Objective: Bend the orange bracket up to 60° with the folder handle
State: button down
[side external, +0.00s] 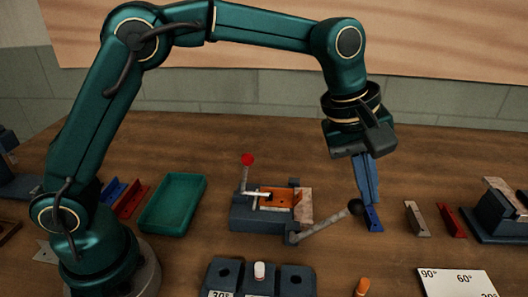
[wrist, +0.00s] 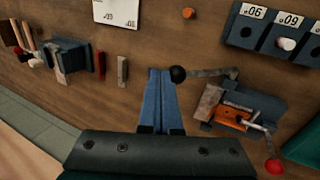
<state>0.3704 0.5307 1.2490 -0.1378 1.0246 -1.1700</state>
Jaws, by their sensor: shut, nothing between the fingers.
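The folder (side external: 258,222) stands mid-table, with the orange bracket (side external: 278,198) lying about flat in it. The bracket also shows in the wrist view (wrist: 232,117). The folder handle (side external: 322,223) is a grey bar that reaches out to the right, low over the table, and ends in a black ball knob (side external: 355,207). My gripper (side external: 372,218) points down just right of the knob, with its blue fingers together and empty. In the wrist view the knob (wrist: 178,74) is right beside the fingertips (wrist: 161,73); I cannot tell whether they touch.
A red-knobbed lever (side external: 247,162) stands up at the folder's left. A green tray (side external: 172,203) is farther left. A grey strip (side external: 417,219) and a red strip (side external: 450,221) lie right of my gripper. A dark block row (side external: 290,278), an orange peg (side external: 362,287) and an angle card (side external: 458,284) are in front.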

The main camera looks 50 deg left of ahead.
dwell(0.5)
jog(key=v, duration=0.4)
jog(key=shift+a+r, duration=0.1)
jog(key=shift+r, duration=0.3)
jog(key=s+a+r+t, duration=0.2)
jog(key=s+a+r, duration=0.5)
jog(key=a, duration=0.2)
jog(key=s+a+f+m+y, duration=0.2)
jog(key=s+a+f+m, duration=0.4)
jog(key=s+f+m, duration=0.3)
jog(key=shift+s+a+f+m+y, duration=0.2)
jog(key=shift+s+f+m+y, duration=0.2)
jog(key=shift+s+f, duration=0.5)
jog(key=shift+s+r, duration=0.15)
